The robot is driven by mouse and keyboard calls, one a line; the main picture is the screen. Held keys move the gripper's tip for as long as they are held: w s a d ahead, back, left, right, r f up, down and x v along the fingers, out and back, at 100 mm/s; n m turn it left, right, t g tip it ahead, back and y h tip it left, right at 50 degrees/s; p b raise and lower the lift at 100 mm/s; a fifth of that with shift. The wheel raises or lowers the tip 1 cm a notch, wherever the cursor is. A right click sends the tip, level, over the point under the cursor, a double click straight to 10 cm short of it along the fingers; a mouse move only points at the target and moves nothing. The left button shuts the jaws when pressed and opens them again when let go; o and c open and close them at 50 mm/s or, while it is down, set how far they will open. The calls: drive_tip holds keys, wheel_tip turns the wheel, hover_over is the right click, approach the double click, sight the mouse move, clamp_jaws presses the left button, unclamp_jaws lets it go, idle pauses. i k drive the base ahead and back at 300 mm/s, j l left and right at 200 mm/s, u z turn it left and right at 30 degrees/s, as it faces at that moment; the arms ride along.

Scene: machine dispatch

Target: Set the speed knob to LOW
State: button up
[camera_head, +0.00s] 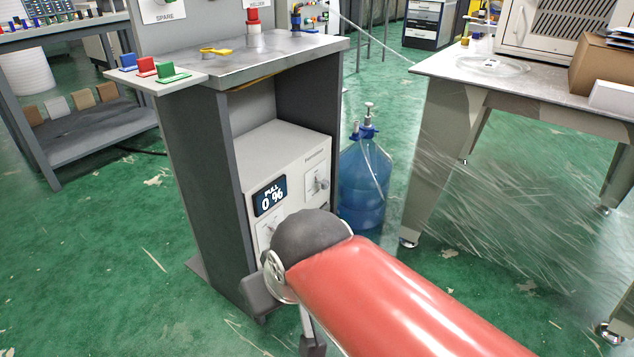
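A light grey machine (285,150) stands in the lower bay of a dark grey stand. Another pale panel (267,232) below the display is partly hidden by my red arm. I cannot tell which control is the speed knob or its setting. Dark parts at my arm's end (313,344) show low in front of the stand; the fingertips are not clear.
The stand's top (270,62) holds a yellow item and a red-capped piece. Blue, red and green pieces sit on its left ledge. A blue water bottle (363,185) stands right of the machine. A metal table (540,85) is at right. Green floor is open at left.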

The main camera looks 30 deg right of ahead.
sight(325, 184)
drive_tip(key=i+l, duration=0.3)
drive_tip(key=i, duration=0.2)
drive_tip(key=i+l+z, duration=0.1)
drive_tip(key=i+l, duration=0.15)
drive_tip(key=i, duration=0.25)
